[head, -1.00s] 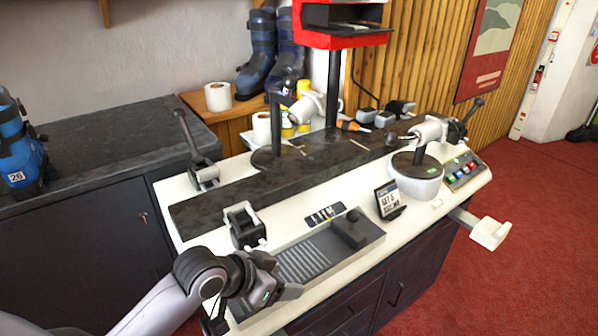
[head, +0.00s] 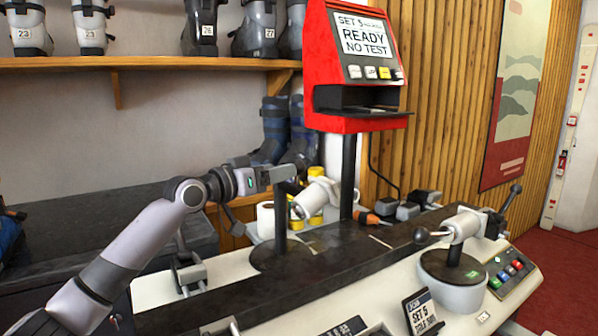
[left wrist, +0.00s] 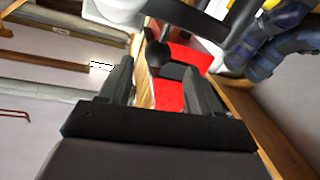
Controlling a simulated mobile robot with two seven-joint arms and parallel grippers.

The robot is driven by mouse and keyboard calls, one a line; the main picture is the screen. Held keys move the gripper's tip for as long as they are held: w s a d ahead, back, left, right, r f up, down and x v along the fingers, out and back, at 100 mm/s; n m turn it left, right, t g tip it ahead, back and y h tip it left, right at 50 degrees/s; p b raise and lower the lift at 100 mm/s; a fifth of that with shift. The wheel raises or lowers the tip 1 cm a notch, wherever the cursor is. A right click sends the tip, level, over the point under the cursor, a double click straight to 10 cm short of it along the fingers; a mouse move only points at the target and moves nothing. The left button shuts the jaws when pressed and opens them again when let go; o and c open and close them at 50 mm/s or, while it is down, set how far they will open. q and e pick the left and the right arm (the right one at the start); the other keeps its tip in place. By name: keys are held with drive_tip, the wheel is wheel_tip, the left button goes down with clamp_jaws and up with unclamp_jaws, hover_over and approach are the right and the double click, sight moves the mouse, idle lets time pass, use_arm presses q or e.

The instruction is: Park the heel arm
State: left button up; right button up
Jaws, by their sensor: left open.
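A white cylinder unit (head: 317,199) sits on a dark post at the bench's left disc; I take it for the heel arm, but no label shows. My left gripper (head: 290,175) is level just above and to the left of it, open. In the left wrist view a black ball knob (left wrist: 158,54) on a thin rod shows beyond and between the open fingers (left wrist: 158,82); I cannot tell whether it touches them. The white unit (left wrist: 118,8) is at the top edge there. A second white unit (head: 463,224) with a black ball lever stands at the right. My right gripper is not in view.
A red display box (head: 355,65) on a dark column reads "READY NO TEST". Blue boots (head: 275,130), a paper roll (head: 265,219) and yellow cans (head: 316,180) stand behind the post. A shelf of boots (head: 150,64) is above left. A coloured-button panel (head: 510,271) is at the right.

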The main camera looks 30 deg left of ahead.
use_arm(q)
drive_tip(key=shift+p+x, duration=0.45)
drive_tip(key=shift+x, duration=2.8)
drive_tip(key=shift+s+d, duration=0.1)
drive_tip(key=shift+d, duration=0.05)
clamp_jaws()
